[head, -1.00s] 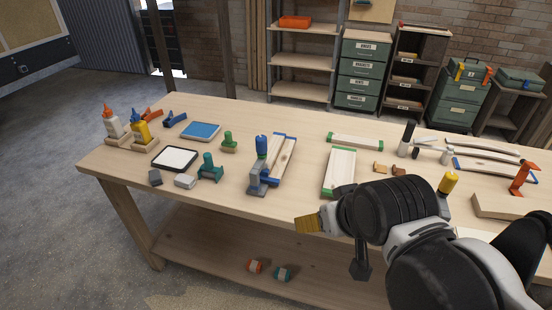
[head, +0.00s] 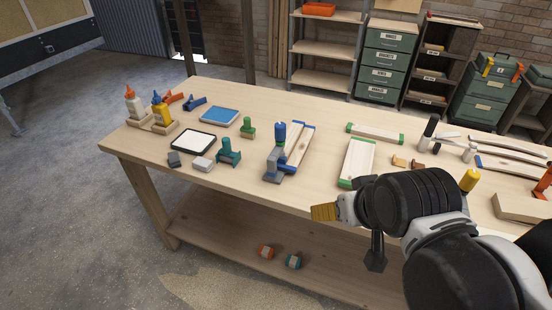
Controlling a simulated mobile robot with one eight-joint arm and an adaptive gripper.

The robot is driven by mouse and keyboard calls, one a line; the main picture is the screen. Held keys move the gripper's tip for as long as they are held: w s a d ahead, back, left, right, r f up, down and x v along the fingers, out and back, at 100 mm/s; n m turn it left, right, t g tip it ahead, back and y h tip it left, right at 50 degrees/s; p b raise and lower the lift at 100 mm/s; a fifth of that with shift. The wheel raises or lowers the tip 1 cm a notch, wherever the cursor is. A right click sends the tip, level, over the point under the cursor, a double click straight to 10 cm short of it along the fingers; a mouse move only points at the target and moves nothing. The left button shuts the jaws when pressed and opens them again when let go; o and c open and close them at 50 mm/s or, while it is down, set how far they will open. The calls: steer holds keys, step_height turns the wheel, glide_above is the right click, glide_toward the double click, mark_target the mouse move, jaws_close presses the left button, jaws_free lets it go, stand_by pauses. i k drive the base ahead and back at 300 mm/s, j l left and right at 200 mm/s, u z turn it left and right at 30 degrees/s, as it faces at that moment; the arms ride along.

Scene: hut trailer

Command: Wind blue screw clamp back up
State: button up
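The blue screw clamp (head: 280,134) stands upright near the middle of the workbench (head: 320,112). It has a blue cylindrical handle on top and a grey-blue body (head: 273,166) at the bench's front edge. A wooden board with blue edges (head: 299,147) lies right behind and beside it; I cannot tell if the clamp touches the board. My gripper (head: 324,212) is right of and nearer than the clamp, apart from it, with its yellowish end pointing left. Its fingers are too unclear to tell whether they are open.
A green-ended board (head: 357,162) lies just beyond my arm. A teal clamp-like piece (head: 229,151), a white pad (head: 194,140) and glue bottles (head: 161,113) stand to the left. A yellow-topped item (head: 468,181) is close to my arm on the right. Orange and teal rolls lie on the lower shelf (head: 230,227).

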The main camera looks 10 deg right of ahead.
mark_target(281, 126)
steer(key=i+j+u, duration=0.15)
steer(key=i+j, duration=0.6)
steer(key=i, duration=0.15)
